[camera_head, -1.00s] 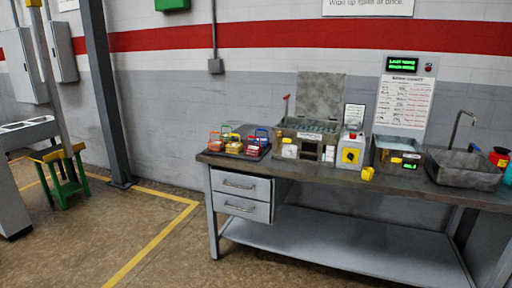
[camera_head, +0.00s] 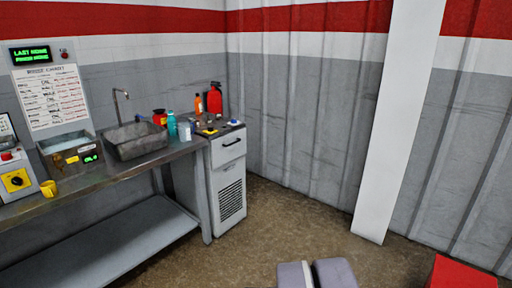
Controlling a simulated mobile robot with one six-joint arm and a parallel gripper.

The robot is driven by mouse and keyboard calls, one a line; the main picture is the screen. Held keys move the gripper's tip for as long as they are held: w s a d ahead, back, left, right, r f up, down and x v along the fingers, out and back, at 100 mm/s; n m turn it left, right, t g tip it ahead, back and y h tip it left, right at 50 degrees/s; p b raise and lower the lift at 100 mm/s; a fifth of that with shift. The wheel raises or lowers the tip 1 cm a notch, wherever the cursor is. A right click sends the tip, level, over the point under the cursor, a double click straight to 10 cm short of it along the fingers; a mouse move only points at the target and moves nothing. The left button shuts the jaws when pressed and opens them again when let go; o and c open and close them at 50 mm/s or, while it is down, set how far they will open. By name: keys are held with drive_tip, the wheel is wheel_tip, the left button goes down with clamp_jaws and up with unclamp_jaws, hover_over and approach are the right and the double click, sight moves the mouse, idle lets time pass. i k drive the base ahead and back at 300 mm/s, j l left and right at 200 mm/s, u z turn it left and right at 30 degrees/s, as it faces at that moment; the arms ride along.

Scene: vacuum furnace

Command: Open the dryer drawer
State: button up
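A white cabinet, which appears to be the dryer (camera_head: 228,190), stands on the floor at the right end of the workbench. Its upper front is a drawer (camera_head: 229,150) with a dark bar handle (camera_head: 232,143). The drawer front looks flush with the cabinet, so it looks shut. A slotted vent (camera_head: 231,198) is below it. Small knobs or buttons sit on the cabinet's dark top. I cannot make out my gripper in this view, and nothing touches the handle.
The workbench (camera_head: 120,183) carries a sink (camera_head: 136,142), a tray (camera_head: 66,150) and several bottles. A red fire extinguisher (camera_head: 215,99) is behind the cabinet. A white post (camera_head: 396,120) stands right. Two pale blocks (camera_head: 336,274) and a red object (camera_head: 460,275) cut the bottom edge. Floor before the cabinet is clear.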

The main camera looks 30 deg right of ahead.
sight(224, 149)
drive_tip(key=z, duration=0.6)
drive_tip(key=i+j+z, duration=0.2)
drive_tip(key=i, duration=0.25)
drive_tip(key=i+j+z, duration=0.2)
drive_tip(key=i+j, duration=0.15)
drive_tip(key=i+j+z, duration=0.2)
drive_tip(key=i+j, duration=0.15)
drive_tip(key=i+j+z, duration=0.2)
drive_tip(key=i+j, duration=0.25)
drive_tip(key=i+j+z, duration=0.2)
drive_tip(key=j, duration=0.3)
drive_tip(key=i+j+z, duration=0.2)
drive_tip(key=i+j, duration=0.2)
drive_tip(key=i+j+z, duration=0.2)
drive_tip(key=j, duration=0.5)
drive_tip(key=i+j+z, duration=0.2)
drive_tip(key=j, duration=0.4)
